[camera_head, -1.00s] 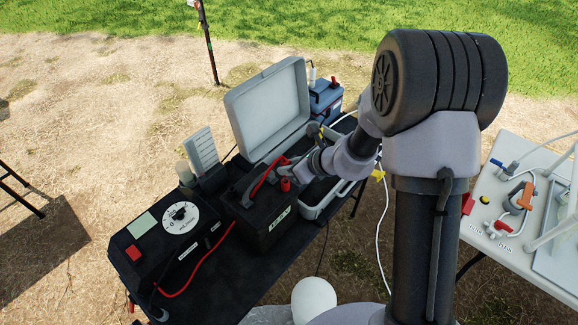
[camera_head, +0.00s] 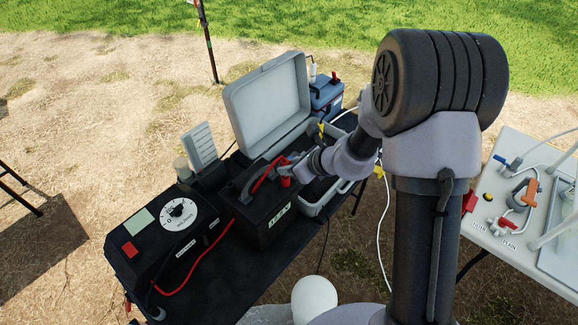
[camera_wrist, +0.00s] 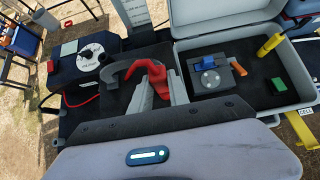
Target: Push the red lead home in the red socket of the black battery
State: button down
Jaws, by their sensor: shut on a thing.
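The black battery (camera_head: 268,222) stands on the dark table in the middle of the head view, with a grey handle (camera_head: 246,186) on top. The red lead (camera_head: 262,178) arches over its top. My gripper (camera_head: 289,169) is shut on the lead's red end, over the right part of the battery top. In the wrist view my gripper (camera_wrist: 161,86) has its two pale fingers on either side of the red lead end (camera_wrist: 154,74). The lead end and the red socket (camera_head: 285,182) line up and merge into one red shape. I cannot tell how deep the end sits.
A black box (camera_head: 165,240) with a white dial stands left of the battery. An open grey case (camera_head: 268,105) lies behind and right of it. A blue box (camera_head: 325,97) stands at the back. A white table (camera_head: 500,240) is at the right.

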jog(key=shift+f+b, duration=0.3)
jog(key=shift+f, duration=0.05)
jog(key=c, duration=1.2)
grip_release()
jog(key=shift+o, duration=0.2)
jog(key=p+v, duration=0.4)
jog(key=v, duration=1.3)
jog(key=shift+r+p, duration=0.25)
jog(key=shift+p, duration=0.15)
jog(key=shift+d, duration=0.1)
